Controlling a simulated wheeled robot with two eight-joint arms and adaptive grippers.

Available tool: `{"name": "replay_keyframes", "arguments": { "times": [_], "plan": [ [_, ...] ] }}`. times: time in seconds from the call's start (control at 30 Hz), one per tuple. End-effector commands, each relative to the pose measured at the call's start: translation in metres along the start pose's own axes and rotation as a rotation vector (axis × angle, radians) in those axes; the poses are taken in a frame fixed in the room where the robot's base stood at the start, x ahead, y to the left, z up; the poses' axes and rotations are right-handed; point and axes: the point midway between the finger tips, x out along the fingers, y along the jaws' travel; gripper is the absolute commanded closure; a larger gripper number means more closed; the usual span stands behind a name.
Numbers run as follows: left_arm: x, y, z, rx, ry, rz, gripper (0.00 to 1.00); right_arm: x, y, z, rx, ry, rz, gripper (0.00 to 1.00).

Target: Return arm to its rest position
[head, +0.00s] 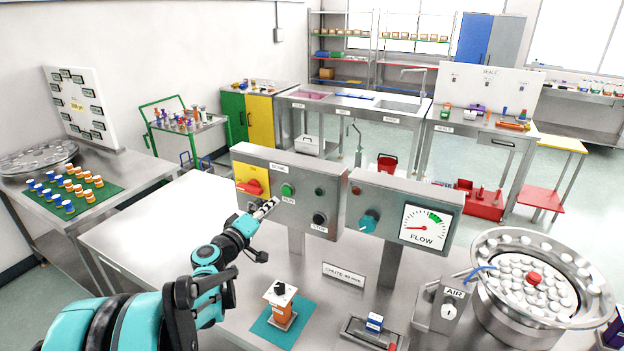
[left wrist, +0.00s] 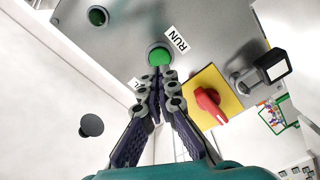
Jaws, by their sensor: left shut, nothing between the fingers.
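My left arm reaches in from the lower left of the head view. Its gripper (head: 268,206) is shut and empty, with its tips just in front of and below the green RUN button (head: 288,189) on the grey control panel (head: 333,209). In the left wrist view the shut fingertips (left wrist: 164,78) lie right by the green button (left wrist: 160,56); I cannot tell whether they touch it. My right gripper is not in view.
Beside the button are a red switch on a yellow plate (head: 251,184) and a black STOP knob (head: 319,219). A FLOW gauge panel (head: 425,224) stands to the right. On the bench are an orange block assembly (head: 280,304) on a teal mat and a round cap bowl (head: 535,280).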

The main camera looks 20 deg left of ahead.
Motion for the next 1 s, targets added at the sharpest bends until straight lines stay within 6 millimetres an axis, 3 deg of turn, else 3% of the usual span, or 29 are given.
{"name": "replay_keyframes", "arguments": {
  "times": [0.13, 0.2, 0.27, 0.37, 0.5, 0.6, 0.7, 0.83, 1.0],
  "plan": [
    [0.000, 0.001, 0.002, 0.002, -0.004, -0.001, 1.00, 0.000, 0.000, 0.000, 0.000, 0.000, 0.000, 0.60],
    [-0.001, 0.005, 0.013, 0.016, -0.028, -0.007, 1.00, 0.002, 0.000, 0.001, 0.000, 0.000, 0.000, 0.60],
    [-0.003, 0.011, 0.033, 0.041, -0.073, -0.021, 1.00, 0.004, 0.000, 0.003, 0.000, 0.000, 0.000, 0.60],
    [-0.015, 0.025, 0.088, 0.120, -0.199, -0.064, 1.00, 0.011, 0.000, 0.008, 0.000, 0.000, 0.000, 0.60],
    [-0.058, 0.035, 0.181, 0.282, -0.419, -0.161, 1.00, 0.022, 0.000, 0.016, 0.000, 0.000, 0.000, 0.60],
    [-0.102, 0.028, 0.236, 0.412, -0.559, -0.242, 1.00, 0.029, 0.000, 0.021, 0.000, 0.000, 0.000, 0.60],
    [-0.150, 0.011, 0.275, 0.553, -0.673, -0.329, 1.00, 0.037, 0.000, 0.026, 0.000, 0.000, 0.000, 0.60],
    [-0.206, -0.018, 0.301, 0.726, -0.769, -0.435, 1.00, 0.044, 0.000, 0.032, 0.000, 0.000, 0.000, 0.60],
    [-0.248, -0.044, 0.308, 0.877, -0.813, -0.528, 1.00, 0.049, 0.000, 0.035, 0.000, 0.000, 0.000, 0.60]
  ]
}}
